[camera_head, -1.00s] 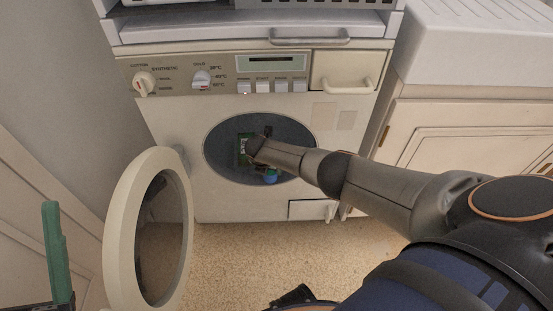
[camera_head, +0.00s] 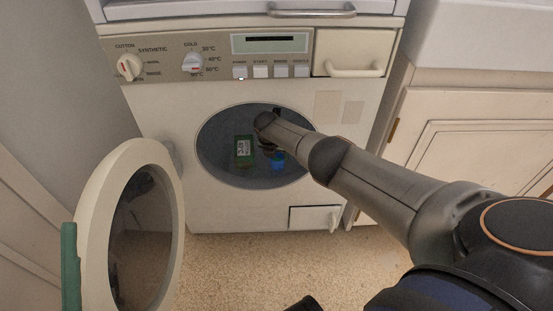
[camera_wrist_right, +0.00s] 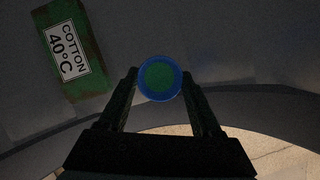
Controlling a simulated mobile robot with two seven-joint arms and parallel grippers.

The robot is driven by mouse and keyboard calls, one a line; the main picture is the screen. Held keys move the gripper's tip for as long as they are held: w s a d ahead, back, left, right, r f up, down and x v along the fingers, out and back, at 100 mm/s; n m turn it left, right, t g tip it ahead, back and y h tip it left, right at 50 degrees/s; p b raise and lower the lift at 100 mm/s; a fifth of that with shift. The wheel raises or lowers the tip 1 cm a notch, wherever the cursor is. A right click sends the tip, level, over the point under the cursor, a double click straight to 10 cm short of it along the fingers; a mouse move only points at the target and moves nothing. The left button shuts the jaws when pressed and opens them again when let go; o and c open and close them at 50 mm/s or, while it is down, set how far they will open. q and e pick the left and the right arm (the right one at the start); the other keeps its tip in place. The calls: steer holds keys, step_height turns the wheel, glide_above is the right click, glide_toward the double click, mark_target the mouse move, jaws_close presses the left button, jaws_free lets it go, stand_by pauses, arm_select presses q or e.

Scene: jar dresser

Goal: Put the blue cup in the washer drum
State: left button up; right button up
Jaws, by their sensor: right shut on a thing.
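The blue cup (camera_head: 278,160) is inside the washer drum (camera_head: 225,170), in its lower right part in the head view. In the right wrist view the cup (camera_wrist_right: 160,78) shows end-on as a blue ring with a green middle. My right gripper (camera_wrist_right: 159,84) is shut on it, one finger on each side. My right arm reaches through the round opening. I cannot tell whether the cup touches the drum floor.
The washer door (camera_head: 92,225) stands open to the left. A green box labelled "COTTON 40°C" (camera_wrist_right: 72,50) is in the drum beside the cup; it also shows in the head view (camera_head: 243,152). A cabinet (camera_head: 470,150) stands right of the washer.

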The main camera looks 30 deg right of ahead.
steer(key=shift+r, duration=0.1)
steer(key=shift+a+f, duration=0.1)
steer(key=shift+f, duration=0.2)
steer(key=shift+f+b, duration=0.3)
steer(key=o, duration=1.4)
steer(key=shift+c, duration=0.2)
